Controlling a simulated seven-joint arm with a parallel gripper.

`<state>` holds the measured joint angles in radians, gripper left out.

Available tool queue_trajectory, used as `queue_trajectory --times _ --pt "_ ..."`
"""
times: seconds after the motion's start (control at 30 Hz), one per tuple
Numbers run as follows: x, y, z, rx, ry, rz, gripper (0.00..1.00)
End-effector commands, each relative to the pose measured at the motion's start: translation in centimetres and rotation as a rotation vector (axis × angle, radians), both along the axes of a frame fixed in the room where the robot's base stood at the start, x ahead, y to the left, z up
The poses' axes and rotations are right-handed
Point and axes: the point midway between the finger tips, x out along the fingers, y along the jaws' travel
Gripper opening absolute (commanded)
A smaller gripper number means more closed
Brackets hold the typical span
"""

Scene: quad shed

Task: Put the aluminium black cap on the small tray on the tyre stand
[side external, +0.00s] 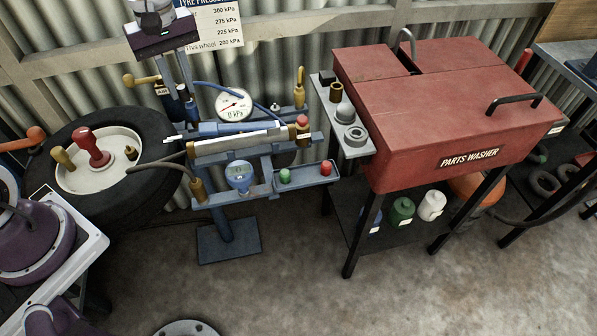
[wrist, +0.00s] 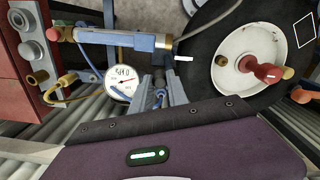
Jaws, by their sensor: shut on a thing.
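My gripper (side external: 185,102) hangs over the left part of the blue tyre stand, left of the dial gauge. In the wrist view my gripper (wrist: 161,90) has its fingers close together on a small thing, largely hidden between the tips; I cannot make out whether it is the black cap. The small blue tray (side external: 306,182) is on the stand's right side, lower than and right of my gripper. A green cap (side external: 285,176) and a red cap (side external: 325,168) stand in it, with bare space between them. A small black piece (side external: 326,78) sits on the parts washer's side shelf.
The dial gauge (side external: 234,104), a silver-and-blue inflator bar (side external: 240,138) and hoses lie between my gripper and the tray. The red parts washer (side external: 440,100) stands to the right, its side shelf (side external: 350,152) holding brass and grey parts. A tyre (side external: 150,130) lies left.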

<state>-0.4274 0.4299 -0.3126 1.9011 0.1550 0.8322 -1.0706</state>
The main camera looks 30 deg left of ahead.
Motion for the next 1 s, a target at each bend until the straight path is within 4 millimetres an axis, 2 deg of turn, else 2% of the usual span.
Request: queue_trajectory --times 0.03,0.1,0.17,0.2,0.3,0.43,0.5,0.6,0.8,1.0 --pt "1.5 -2.7 -0.2 -0.002 -0.002 -0.111 0.00" --pt "3.2 -6.7 -0.5 -0.002 -0.001 -0.269 0.00" --pt "4.2 -10.4 -0.8 -0.001 -0.002 -0.405 0.00" --pt "4.7 -12.9 -1.1 0.001 -0.001 -0.490 0.00" --pt "5.0 -18.4 -1.6 0.005 -0.001 -0.673 0.00" --pt "4.6 -23.3 -2.1 0.011 0.000 -0.830 0.00" --pt "4.4 -24.8 -2.3 0.013 -0.002 -0.876 0.00" --pt "4.1 -25.7 -3.4 0.015 0.002 -0.908 0.00" --pt "4.1 -25.8 -7.9 0.014 0.002 -0.910 0.00" --pt "4.1 -25.7 -10.7 0.014 0.002 -0.908 0.00"
